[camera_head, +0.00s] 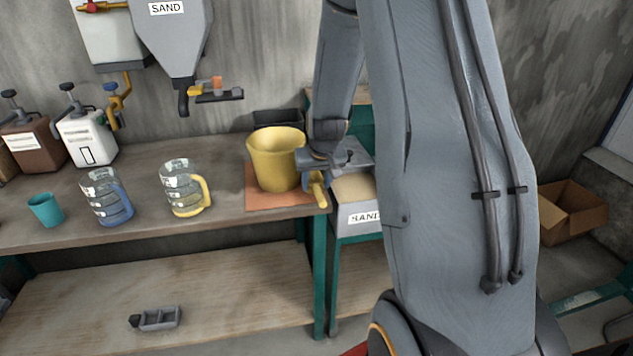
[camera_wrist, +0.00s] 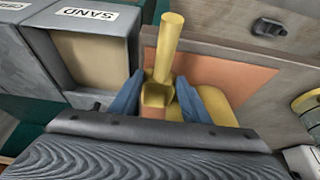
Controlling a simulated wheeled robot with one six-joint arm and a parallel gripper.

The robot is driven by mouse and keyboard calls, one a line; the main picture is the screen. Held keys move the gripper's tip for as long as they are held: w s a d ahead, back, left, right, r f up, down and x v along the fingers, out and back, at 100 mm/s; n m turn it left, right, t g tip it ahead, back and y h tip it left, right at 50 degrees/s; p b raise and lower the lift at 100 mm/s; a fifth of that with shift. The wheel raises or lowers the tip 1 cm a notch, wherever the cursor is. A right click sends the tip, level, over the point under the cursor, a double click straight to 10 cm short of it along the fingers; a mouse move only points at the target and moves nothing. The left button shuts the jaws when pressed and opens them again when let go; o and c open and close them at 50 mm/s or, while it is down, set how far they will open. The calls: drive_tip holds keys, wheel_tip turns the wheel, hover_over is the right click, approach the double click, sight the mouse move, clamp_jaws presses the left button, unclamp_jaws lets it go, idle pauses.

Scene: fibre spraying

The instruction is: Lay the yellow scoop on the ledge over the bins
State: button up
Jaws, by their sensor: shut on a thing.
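My gripper (camera_head: 316,172) is shut on the yellow scoop (camera_head: 317,190), just right of the yellow bucket and beside the sand bin. In the wrist view the scoop (camera_wrist: 167,50) sits between the blue fingers of my gripper (camera_wrist: 157,98), with one long end pointing away from the wrist. The grey bin labelled SAND (camera_head: 361,214) holds pale sand and also shows at upper left in the wrist view (camera_wrist: 48,62). A wooden ledge (camera_head: 322,97) shows partly behind my arm, above a teal panel; my arm hides the rest.
A yellow bucket (camera_head: 275,160) stands on an orange mat (camera_head: 262,198) at the bench's right end. Two clear jugs (camera_head: 105,200) (camera_head: 183,190) and a teal cup (camera_head: 45,210) stand left. A SAND hopper (camera_head: 178,35) hangs above. A cardboard box (camera_head: 573,212) is at right.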

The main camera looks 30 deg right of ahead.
drive_tip(key=o, duration=1.1)
drive_tip(key=shift+f, duration=0.1)
